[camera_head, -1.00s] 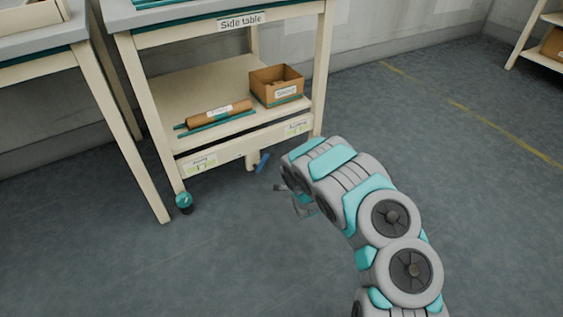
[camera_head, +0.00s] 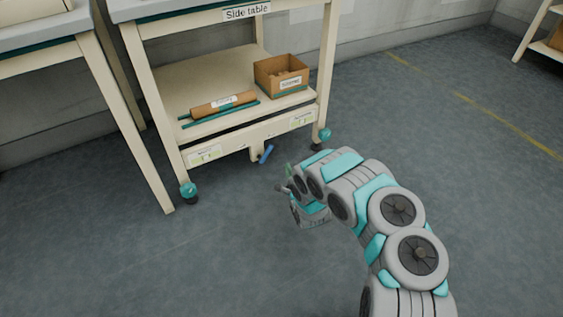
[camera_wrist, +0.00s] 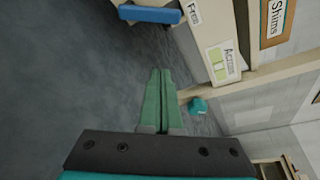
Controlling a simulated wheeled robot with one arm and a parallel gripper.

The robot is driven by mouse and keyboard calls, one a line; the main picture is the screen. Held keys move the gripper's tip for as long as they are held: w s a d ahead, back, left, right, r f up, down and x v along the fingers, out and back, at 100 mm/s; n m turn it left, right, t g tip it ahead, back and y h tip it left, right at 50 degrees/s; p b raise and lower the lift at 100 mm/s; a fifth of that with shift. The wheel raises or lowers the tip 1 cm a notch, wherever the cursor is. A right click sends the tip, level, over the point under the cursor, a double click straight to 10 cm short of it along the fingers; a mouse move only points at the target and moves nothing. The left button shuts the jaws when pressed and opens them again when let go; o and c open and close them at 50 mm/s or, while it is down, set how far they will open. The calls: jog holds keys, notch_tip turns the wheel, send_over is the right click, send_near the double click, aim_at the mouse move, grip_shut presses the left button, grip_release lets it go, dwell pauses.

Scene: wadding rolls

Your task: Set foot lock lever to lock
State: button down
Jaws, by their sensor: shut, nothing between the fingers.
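The foot lock lever is a small blue bar (camera_head: 266,153) at a cream bracket under the lower front rail of the side table (camera_head: 231,132). In the head view it slants. It also shows as a blue bar (camera_wrist: 152,14) at the top of the wrist view. My gripper (camera_head: 287,174) is low, to the right of the lever and in front of the table, apart from it. In the wrist view its green fingers (camera_wrist: 161,72) are together and empty, with a gap of floor between their tips and the lever.
Two label plates, left (camera_head: 205,155) and right (camera_head: 301,120), flank the lever on the rail. The lower shelf holds a brown roll (camera_head: 223,103) and a cardboard box (camera_head: 281,77). Teal casters stand at left (camera_head: 188,190) and right (camera_head: 325,134). Floor in front is clear.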

jog(key=w+a+b, duration=0.3)
jog(key=w+a, duration=0.2)
jog(key=w, duration=0.2)
jog(key=shift+a+r, duration=0.3)
jog(key=shift+a, duration=0.05)
dwell(0.5)
jog(key=shift+r, duration=0.1)
dwell(0.3)
